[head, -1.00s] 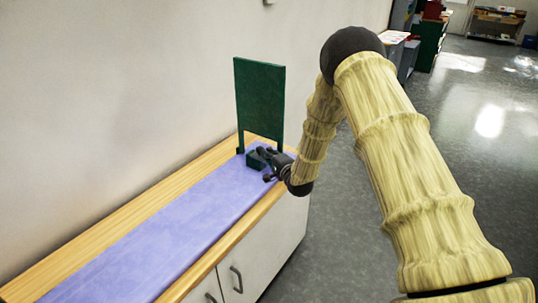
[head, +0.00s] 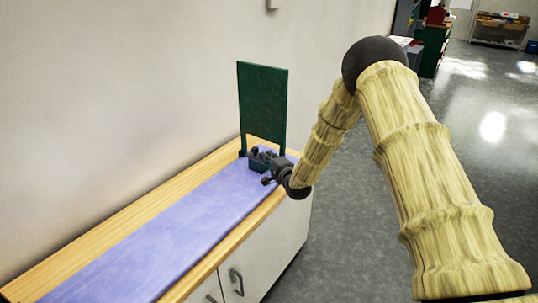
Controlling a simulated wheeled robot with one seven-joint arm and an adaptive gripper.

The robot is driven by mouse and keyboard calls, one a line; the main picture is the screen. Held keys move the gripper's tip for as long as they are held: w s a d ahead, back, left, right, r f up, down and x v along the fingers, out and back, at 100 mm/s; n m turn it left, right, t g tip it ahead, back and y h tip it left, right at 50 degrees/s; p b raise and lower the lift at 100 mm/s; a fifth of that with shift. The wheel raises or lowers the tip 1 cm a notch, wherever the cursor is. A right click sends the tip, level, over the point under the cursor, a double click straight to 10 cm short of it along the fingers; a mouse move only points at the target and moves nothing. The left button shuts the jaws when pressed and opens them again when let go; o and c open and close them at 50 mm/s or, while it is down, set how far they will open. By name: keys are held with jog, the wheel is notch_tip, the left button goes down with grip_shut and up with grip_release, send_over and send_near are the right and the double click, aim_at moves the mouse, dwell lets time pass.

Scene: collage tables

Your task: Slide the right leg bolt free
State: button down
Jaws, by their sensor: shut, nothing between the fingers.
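A dark green upright panel (head: 262,103) stands on two legs at the far end of the counter. Its left leg (head: 243,146) shows beside a low dark green block (head: 258,165) at its foot. My gripper (head: 262,158) is at the block, in front of the panel's lower edge, and is shut with nothing held. The right leg's lower part is largely behind the gripper, and I cannot make out its bolt. Whether the fingers touch the block is too small to tell.
A purple runner (head: 170,240) covers the wooden counter (head: 110,220), and its near length is clear. A wall (head: 110,90) runs close along the left. White cabinet doors with handles (head: 236,281) are below. Open floor (head: 440,150) lies to the right.

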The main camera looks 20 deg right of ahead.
jog(key=v, duration=1)
jog(key=shift+s+b, duration=0.35)
jog(key=shift+b, duration=0.1)
jog(key=shift+a+f, duration=0.1)
jog(key=shift+a, duration=0.05)
jog(key=s+a+f+n+g+h+p, duration=0.15)
jog(key=s+f+n+g, duration=0.25)
jog(key=s+f, duration=0.7)
jog(key=s+a+f+n+g+p, duration=0.35)
jog(key=s+f, duration=0.55)
jog(key=s, duration=0.3)
jog(key=s+f+n+g+h+p, duration=0.1)
jog(key=s+n+g, duration=0.3)
jog(key=s, duration=1.2)
jog(key=s+d+f+n+g+h+p, duration=0.1)
jog(key=s+g, duration=0.4)
jog(key=s, duration=1.1)
jog(key=f+n, duration=0.1)
jog(key=n, duration=0.1)
jog(key=shift+f+n, duration=0.25)
jog(key=shift+n, duration=0.1)
